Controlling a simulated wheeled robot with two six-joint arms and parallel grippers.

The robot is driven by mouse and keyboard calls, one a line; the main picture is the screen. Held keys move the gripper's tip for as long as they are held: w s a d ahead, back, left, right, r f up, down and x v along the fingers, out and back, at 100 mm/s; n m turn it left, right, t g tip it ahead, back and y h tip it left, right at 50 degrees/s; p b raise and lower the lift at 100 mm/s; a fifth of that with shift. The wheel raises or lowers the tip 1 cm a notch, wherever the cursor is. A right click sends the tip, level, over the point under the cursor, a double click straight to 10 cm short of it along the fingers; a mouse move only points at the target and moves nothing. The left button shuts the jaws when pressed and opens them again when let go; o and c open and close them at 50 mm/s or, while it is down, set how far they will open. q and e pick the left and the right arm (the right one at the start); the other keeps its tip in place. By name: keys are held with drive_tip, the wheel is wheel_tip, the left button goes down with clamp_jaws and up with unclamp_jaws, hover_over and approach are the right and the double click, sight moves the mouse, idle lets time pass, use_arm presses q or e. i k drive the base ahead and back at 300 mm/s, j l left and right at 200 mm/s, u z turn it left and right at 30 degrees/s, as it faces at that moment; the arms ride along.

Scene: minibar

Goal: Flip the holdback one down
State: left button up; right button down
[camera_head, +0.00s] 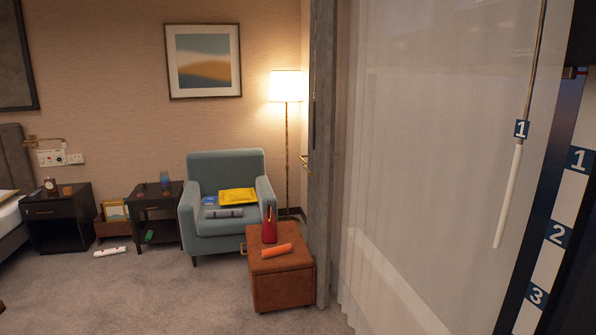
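A blue tag marked 1 (521,129) hangs on a thin curtain wand (508,195) with a white lower handle, at the right in front of the sheer curtain (430,130). A small brass fitting (304,160) shows at the left edge of the grey drape (322,200); it may be a holdback, but it is too small to tell its position. A strip panel (558,210) at the far right carries labels 1, 2 and 3. A small part with a red end (570,72) sits near its top. Neither of my grippers is in view.
A brown ottoman (282,288) with a red bottle (269,225) and an orange roll (276,251) stands left of the drape. A blue-grey armchair (190,205) and a floor lamp (286,87) are behind it. Carpet (150,295) is clear at the lower left.

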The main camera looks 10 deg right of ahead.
sight(323, 32)
drive_tip(key=i+z, duration=0.35)
drive_tip(key=i, duration=3)
